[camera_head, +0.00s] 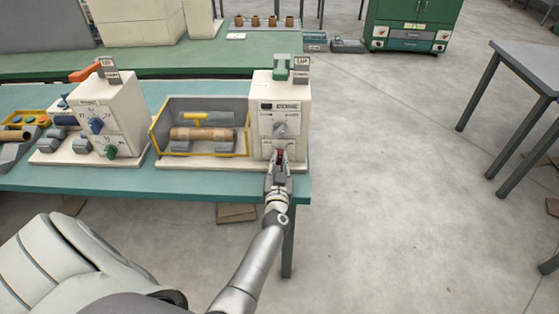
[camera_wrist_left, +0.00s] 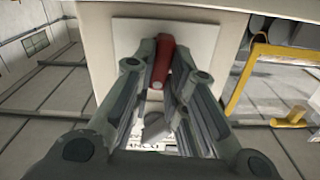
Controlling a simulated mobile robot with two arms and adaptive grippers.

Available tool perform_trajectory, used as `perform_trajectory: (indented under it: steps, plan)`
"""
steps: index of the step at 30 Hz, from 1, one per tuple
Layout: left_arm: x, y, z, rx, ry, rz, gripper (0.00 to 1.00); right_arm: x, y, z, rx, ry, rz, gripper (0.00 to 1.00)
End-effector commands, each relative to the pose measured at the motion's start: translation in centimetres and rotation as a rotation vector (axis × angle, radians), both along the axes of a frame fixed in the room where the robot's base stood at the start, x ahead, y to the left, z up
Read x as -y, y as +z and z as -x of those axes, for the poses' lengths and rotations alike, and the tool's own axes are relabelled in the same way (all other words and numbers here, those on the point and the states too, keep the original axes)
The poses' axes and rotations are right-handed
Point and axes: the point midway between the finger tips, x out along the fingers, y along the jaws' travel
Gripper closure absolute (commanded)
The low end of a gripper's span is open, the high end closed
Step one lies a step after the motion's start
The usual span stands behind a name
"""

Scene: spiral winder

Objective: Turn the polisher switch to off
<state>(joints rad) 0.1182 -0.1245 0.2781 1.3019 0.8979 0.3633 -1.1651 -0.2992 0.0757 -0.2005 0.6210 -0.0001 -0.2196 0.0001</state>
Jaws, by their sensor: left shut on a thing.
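A cream machine (camera_head: 262,95) stands at the right end of the green table, with a grey knob (camera_head: 280,129) on its front panel. Below the knob is a small red switch lever (camera_head: 281,154). My left gripper (camera_head: 279,165) is at this lever, in front of the machine. In the left wrist view, the red switch lever (camera_wrist_left: 161,66) sits between the two fingers of my left gripper (camera_wrist_left: 163,53), against a pale plate. The fingers are shut on it. They partly hide the lever, and I cannot read its on or off marks. My right gripper is not in view.
Left of the panel, a yellow-framed bay (camera_head: 248,141) holds a brown roll (camera_head: 202,134). Another cream machine (camera_head: 112,108) with blue and green knobs stands further left on the green table (camera_head: 180,184). The floor to the right is open up to a grey table (camera_head: 530,62).

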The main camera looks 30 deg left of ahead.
Motion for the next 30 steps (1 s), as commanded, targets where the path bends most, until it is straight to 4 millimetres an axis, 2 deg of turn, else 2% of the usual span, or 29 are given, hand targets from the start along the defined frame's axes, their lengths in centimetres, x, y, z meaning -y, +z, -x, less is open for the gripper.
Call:
perform_trajectory:
  steps: [18, 30]
  plan:
    - [-0.21, -0.15, 0.12, 0.297, 0.0, 0.487, 1.0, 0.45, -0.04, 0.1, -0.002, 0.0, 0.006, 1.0]
    - [-0.29, -0.13, 0.17, 0.418, -0.001, 0.682, 1.0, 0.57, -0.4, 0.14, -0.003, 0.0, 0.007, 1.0]
